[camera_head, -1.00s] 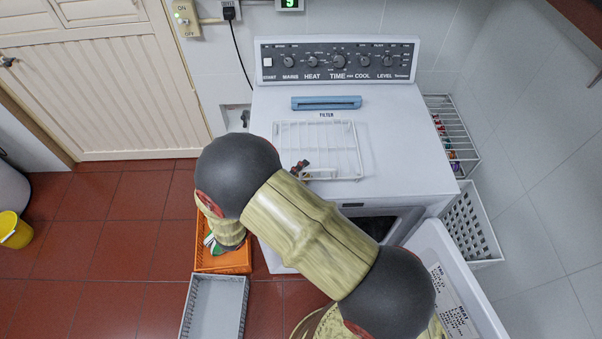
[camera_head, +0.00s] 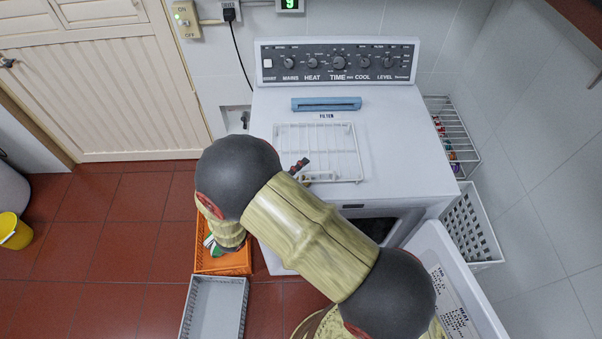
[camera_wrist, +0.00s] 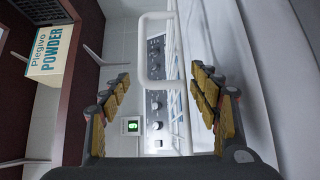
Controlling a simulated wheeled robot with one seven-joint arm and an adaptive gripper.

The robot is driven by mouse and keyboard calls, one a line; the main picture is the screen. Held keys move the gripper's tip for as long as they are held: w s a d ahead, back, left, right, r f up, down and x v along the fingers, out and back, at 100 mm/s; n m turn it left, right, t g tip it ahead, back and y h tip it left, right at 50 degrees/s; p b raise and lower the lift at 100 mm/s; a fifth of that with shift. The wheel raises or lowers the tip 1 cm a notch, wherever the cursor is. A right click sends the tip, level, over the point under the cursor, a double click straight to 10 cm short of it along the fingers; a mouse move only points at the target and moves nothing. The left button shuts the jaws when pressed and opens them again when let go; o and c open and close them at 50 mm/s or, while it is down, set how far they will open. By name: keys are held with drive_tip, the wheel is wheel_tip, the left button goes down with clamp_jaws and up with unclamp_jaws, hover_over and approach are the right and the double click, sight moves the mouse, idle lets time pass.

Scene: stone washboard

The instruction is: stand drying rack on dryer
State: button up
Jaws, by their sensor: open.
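The drying rack (camera_head: 330,152) is a white wire grid on the top of the white dryer (camera_head: 410,160), in front of the blue filter handle. I cannot tell from the head view how far it leans. My gripper (camera_head: 301,167) is at the rack's front left, mostly hidden behind my arm. In the wrist view my gripper (camera_wrist: 160,78) is open, with one finger on each side of the rack's white wire frame (camera_wrist: 143,45). Gaps show between the fingers and the wire.
The dryer's front door (camera_head: 455,285) hangs open at lower right. A blue filter handle (camera_head: 326,104) is behind the rack. An orange basket (camera_head: 222,262) and a grey crate (camera_head: 215,305) are on the floor at left. A white basket (camera_head: 470,228) and wire shelf (camera_head: 452,135) are at right.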

drive_tip(key=shift+a, duration=0.1)
drive_tip(key=v, duration=1.2)
